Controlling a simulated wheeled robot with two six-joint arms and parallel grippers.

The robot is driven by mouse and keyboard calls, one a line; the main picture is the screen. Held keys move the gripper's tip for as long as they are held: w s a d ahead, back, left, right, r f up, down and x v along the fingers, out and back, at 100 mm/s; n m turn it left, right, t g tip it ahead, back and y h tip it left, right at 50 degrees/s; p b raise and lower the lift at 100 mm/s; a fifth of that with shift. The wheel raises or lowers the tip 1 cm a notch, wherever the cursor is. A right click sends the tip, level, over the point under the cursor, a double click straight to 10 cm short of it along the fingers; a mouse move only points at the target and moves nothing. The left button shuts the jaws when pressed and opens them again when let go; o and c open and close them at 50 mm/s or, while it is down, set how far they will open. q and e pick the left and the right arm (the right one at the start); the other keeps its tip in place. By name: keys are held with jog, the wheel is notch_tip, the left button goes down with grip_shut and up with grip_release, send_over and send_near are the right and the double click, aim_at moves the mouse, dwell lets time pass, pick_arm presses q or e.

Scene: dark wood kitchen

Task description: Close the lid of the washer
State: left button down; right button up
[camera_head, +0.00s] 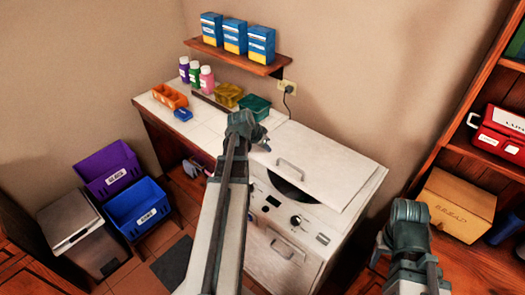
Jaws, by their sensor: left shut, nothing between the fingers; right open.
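The washer (287,257) is a white front panel with a dial and a handle, at the right end of the counter. Its white lid (325,172) has a bar handle (291,168) near its front edge. A dark opening (288,190) shows below the lid's front edge, so the lid does not look fully down; how far it is raised is hard to tell. My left gripper (262,142) is shut and empty by the lid's left back corner; I cannot tell whether it touches. My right gripper (403,212) is open, right of the washer and apart from the lid; its fingertips are hard to see.
A green basket (255,105), a yellow basket (228,95) and bottles (195,75) stand on the counter left of the washer. A shelf (235,58) with blue boxes hangs above. A wooden rack (470,165) with a bread box (455,203) stands at the right.

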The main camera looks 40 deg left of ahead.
pick_arm(q)
jog(key=f+b, duration=0.2)
jog(key=w+f+b, duration=0.1)
jog(key=f+b, duration=0.1)
jog(key=f, duration=0.1)
jog(key=shift+w+f, duration=0.15)
jog(key=shift+f, duration=0.2)
jog(key=shift+s+f+b, duration=0.2)
jog(key=shift+f+b, duration=0.4)
jog(key=shift+b, duration=0.25)
jog(key=f+b, duration=0.2)
jog(key=s+f+b, duration=0.1)
jog(key=f+b, duration=0.2)
jog(key=shift+s+f+b, duration=0.3)
jog(key=shift+f+b, duration=0.05)
jog(key=shift+r, duration=0.15)
